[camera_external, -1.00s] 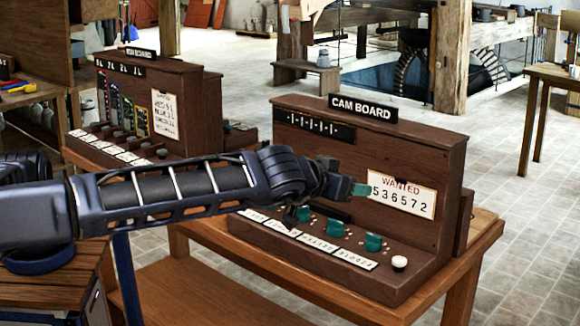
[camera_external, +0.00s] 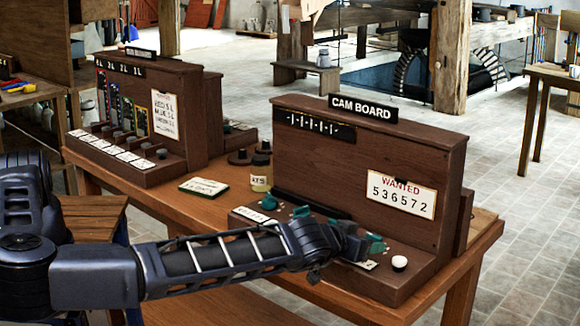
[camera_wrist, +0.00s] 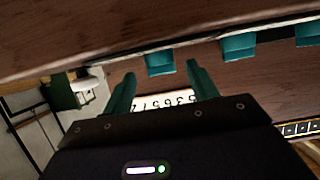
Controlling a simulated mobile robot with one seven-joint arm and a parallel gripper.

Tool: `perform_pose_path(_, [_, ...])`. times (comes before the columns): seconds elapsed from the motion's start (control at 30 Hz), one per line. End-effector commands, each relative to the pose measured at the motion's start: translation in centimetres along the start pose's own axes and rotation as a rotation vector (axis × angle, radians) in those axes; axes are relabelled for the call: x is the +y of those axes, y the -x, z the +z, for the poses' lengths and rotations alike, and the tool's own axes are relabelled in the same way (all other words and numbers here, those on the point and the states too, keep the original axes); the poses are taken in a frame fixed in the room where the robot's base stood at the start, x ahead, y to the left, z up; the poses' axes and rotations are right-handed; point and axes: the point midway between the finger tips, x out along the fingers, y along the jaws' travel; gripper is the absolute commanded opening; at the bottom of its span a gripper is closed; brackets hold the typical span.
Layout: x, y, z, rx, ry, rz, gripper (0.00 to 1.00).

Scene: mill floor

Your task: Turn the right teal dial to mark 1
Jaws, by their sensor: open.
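The right teal dial (camera_wrist: 160,62) shows in the wrist view just beyond my gripper (camera_wrist: 160,78), whose two teal fingers stand apart on either side of the dial's line. They do not clearly touch it. In the external view the gripper (camera_external: 366,246) is low over the right end of the cam board (camera_external: 362,154), largely hiding this dial. The teal there could be dial or finger. The middle dial (camera_wrist: 238,47) and a further dial (camera_wrist: 308,33) sit to its right in the wrist view. The marks and pointer are too small to read.
A white knob (camera_external: 399,263) sits right of the dials, close to my gripper. A wanted card (camera_external: 402,194) reading 536572 is on the board's upright face.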

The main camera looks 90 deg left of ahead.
Motion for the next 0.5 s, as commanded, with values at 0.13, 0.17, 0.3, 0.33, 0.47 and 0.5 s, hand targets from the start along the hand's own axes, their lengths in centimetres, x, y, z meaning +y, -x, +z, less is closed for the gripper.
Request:
perform_pose_path(0.13, [-0.1,-1.9,0.0,0.000,0.000,-0.002,0.58])
perform_pose_path(0.17, [0.0,-2.2,0.0,0.000,0.000,-0.001,0.58])
perform_pose_path(0.3, [0.0,-3.1,0.0,0.000,0.000,-0.001,0.58])
perform_pose_path(0.33, [0.0,-3.2,0.0,0.000,0.001,-0.001,0.58])
perform_pose_path(0.47, [0.0,-3.3,0.0,0.000,0.000,0.000,0.58])
perform_pose_path(0.5, [0.0,-3.3,0.0,0.000,0.000,0.000,0.58])
